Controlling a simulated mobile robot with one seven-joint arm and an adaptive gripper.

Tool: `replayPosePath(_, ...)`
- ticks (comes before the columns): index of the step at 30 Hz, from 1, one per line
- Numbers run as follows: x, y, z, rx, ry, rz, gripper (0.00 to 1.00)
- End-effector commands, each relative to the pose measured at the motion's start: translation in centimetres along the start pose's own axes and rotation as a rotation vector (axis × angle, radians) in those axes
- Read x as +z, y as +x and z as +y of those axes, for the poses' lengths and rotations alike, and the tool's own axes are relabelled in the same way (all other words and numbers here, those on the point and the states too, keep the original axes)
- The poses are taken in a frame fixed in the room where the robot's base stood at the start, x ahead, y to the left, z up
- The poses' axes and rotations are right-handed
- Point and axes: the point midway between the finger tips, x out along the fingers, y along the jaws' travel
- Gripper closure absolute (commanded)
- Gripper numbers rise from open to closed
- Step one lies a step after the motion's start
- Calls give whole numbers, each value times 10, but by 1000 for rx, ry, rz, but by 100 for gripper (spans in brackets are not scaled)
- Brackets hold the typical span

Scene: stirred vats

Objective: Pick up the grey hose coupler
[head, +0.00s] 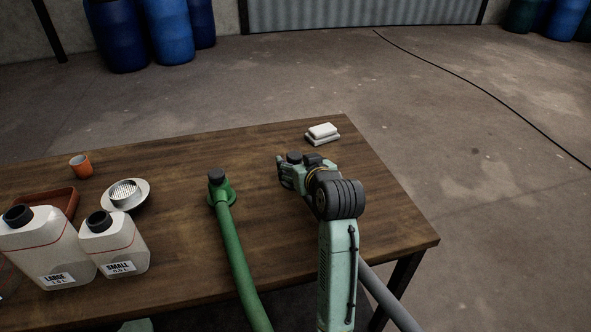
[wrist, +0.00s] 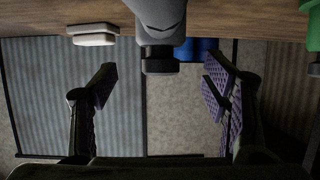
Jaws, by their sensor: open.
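The grey hose coupler (wrist: 158,14) hangs in from the top edge of the upside-down wrist view, with a dark cap (wrist: 160,60) at its end. It lies in line with the gap between my fingers, and neither finger touches it. In the head view its dark cap (head: 294,156) shows beside my gripper, and my arm hides much of the rest. The grey hose (head: 388,302) runs out from behind my arm at the lower right. My gripper (head: 288,170) is open; its two fingers also show spread in the wrist view (wrist: 160,90).
A green hose coupler (head: 222,190) stands left of my gripper on the wooden table (head: 270,250). White blocks (head: 323,133) lie behind it. The back middle is clear.

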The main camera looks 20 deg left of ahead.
Motion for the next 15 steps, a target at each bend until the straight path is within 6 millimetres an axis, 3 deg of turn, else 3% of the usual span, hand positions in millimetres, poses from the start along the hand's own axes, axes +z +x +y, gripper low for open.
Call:
replayPosePath(9, -1, 42, -2, -2, 0, -1, 32)
replayPosePath(15, 0, 52, -1, 0, -1, 2, 32)
